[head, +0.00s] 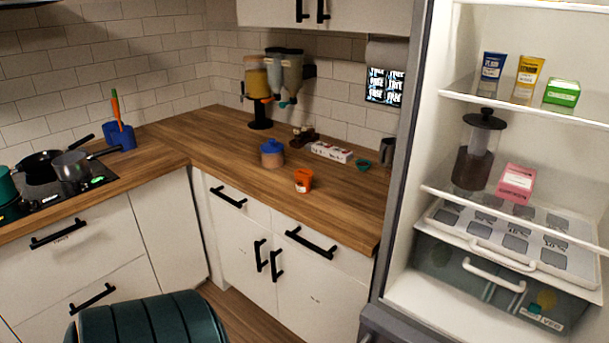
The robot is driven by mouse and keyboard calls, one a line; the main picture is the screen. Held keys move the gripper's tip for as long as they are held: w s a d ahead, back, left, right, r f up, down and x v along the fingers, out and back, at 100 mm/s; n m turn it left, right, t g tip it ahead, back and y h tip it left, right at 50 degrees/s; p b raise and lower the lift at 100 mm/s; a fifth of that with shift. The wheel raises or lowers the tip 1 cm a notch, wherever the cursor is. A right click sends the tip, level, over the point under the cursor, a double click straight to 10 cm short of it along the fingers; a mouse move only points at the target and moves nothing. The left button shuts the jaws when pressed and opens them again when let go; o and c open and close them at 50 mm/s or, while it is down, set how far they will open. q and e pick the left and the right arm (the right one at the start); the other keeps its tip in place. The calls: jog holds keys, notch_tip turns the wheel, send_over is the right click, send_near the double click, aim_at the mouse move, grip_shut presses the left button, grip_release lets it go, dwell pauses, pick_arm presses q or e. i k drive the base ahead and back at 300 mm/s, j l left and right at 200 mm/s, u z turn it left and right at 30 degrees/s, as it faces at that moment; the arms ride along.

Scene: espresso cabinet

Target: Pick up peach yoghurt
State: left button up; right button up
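A small orange tub (303,181) stands upright near the front edge of the wooden counter, in the middle of the head view. By its colour it may be the peach yoghurt, but its label is too small to read. Nothing touches it. Neither my left nor my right gripper is in view.
The open fridge (545,110) is at the right. A teal ribbed seat (150,322) fills the lower left.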

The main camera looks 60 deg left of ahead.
aim_at(303, 176)
jog(key=i+j, duration=0.2)
jog(key=i, duration=0.3)
jog(key=u, duration=1.95)
